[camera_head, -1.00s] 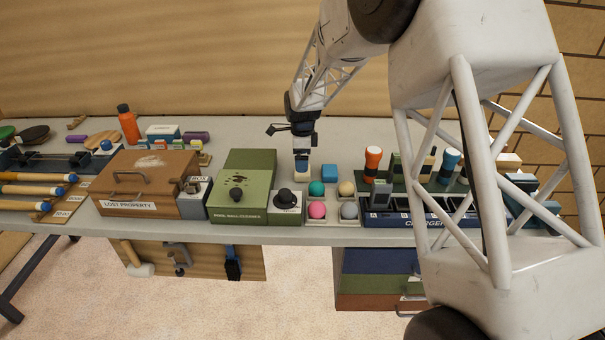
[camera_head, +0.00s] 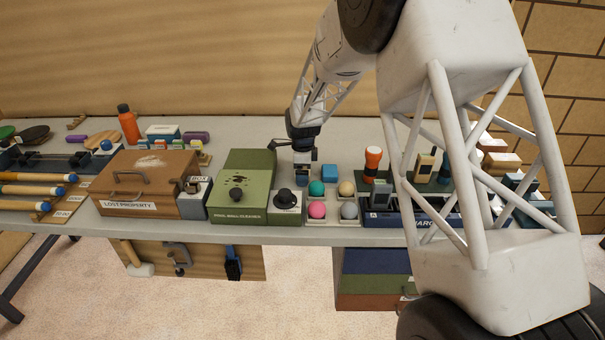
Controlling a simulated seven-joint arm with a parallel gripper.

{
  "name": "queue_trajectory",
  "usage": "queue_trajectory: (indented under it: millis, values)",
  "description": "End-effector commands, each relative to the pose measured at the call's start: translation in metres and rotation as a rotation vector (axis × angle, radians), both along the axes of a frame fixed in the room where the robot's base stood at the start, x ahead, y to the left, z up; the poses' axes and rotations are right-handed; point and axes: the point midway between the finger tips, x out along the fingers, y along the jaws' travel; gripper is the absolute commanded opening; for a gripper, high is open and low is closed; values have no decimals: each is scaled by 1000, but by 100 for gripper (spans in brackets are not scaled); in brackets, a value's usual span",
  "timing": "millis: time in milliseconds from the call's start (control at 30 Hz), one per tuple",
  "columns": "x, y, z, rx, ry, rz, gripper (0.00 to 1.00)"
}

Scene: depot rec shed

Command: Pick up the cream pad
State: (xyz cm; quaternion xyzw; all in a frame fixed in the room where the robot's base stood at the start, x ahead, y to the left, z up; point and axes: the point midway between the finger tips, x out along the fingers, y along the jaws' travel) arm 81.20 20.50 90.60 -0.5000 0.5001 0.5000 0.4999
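A small cream block stood out under the gripper a second ago. Its spot is now covered by the gripper, so I cannot make out the cream pad there. Whether the fingers are around it, touching it or apart from it is not clear.
A green box (camera_head: 250,165) and a black-knobbed block (camera_head: 286,205) stand left of my gripper. The ball tray (camera_head: 333,222) is in front. Clear bench lies behind.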

Motion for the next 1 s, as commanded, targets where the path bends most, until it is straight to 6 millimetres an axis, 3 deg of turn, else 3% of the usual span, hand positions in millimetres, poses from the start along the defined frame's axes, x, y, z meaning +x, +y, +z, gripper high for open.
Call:
queue_trajectory:
  millis: [267, 600, 1000]
  values:
    - [0, 0, 0, 0, 0, 0, 100]
    - [0, 0, 0, 0, 0, 0, 52]
    - [1, 0, 7, 0, -2, 0, 51]
